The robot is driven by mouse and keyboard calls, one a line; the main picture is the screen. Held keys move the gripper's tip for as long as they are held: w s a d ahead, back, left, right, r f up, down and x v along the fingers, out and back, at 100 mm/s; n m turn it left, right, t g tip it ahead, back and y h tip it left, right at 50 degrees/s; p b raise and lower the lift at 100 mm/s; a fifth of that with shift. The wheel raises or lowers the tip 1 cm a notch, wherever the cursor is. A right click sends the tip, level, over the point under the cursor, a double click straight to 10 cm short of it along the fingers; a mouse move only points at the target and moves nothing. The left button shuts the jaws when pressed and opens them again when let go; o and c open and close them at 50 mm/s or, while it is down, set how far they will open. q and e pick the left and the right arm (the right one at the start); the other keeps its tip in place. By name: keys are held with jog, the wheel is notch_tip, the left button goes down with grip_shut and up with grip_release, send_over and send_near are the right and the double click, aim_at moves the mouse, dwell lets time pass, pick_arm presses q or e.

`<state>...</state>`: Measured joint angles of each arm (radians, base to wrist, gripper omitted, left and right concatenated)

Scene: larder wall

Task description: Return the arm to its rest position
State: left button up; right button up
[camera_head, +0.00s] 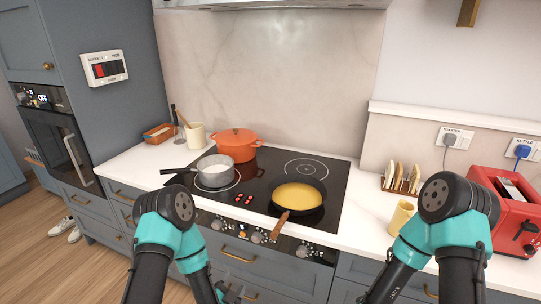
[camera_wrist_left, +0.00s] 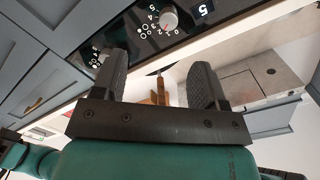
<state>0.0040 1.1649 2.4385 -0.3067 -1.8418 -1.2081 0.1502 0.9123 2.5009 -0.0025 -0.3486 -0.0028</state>
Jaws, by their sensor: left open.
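My left arm (camera_head: 165,205) is bent, with its elbow raised in front of the hob and its forearm hanging down before the drawers. My left gripper (camera_head: 236,294) is only partly seen at the bottom edge. In the left wrist view the two dark fingers of this gripper (camera_wrist_left: 158,82) stand apart with nothing held between them. A brown handle-like thing shows beyond the gap, at a distance. My right arm (camera_head: 445,200) is also bent, its elbow in front of the counter at the right. The right gripper is out of view.
A grey saucepan (camera_head: 215,172), an orange pot (camera_head: 235,145) and a frying pan with yellow contents (camera_head: 298,197) stand on the black hob (camera_head: 255,180). The pan's wooden handle (camera_head: 280,226) juts over the front edge. A yellow mug (camera_head: 401,217) and red toaster (camera_head: 510,215) are near my right arm.

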pick_arm(q)
jog(key=s+a+f+n+g+y, duration=0.1)
jog(key=s+a+f+n+g, duration=0.3)
jog(key=s+f+n+g, duration=0.25)
jog(key=s+a+f+n+g, duration=0.1)
jog(key=s+a+n+g, duration=0.3)
jog(key=s+n+g, duration=0.3)
jog(key=shift+s+f+g+y, duration=0.35)
jog(key=shift+s+g, duration=0.7)
jog(key=shift+s, duration=0.65)
jog(key=shift+n, duration=0.25)
